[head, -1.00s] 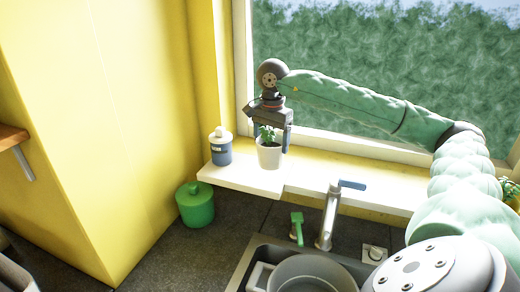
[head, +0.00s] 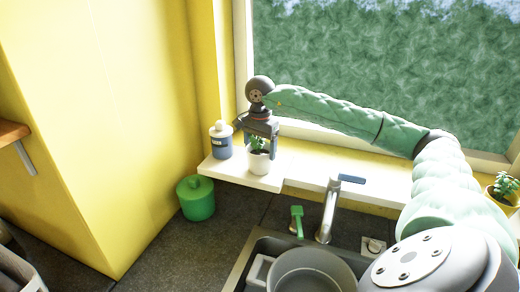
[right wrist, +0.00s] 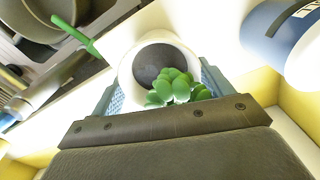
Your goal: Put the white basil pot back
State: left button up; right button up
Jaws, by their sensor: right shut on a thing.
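The white basil pot (head: 259,163) with its small green plant (head: 257,145) is upright at the white window sill (head: 225,175), near its left end. My right gripper (head: 260,147) reaches down over the pot, shut on it. In the right wrist view the pot (right wrist: 128,75) shows from above, with dark soil and green leaves (right wrist: 174,88) between the two fingers. I cannot tell whether the pot's base touches the sill. My left gripper is not in view.
A blue and white bottle (head: 221,142) stands close to the left of the pot. Another potted plant (head: 503,187) stands at far right.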

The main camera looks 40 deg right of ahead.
jog(key=o, duration=1.2)
jog(key=shift+o, duration=1.2)
jog(key=shift+r, duration=0.2)
notch_tip(320, 180, up, 2)
jog(key=shift+r+b, duration=0.1)
jog(key=shift+b, duration=0.75)
notch_tip(320, 180, up, 8)
jog(key=shift+f+b, duration=0.1)
jog(key=shift+b, duration=1.1)
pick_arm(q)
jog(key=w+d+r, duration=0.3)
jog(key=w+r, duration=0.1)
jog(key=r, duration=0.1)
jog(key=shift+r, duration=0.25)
pick_arm(e)
jog(key=shift+r, duration=0.85)
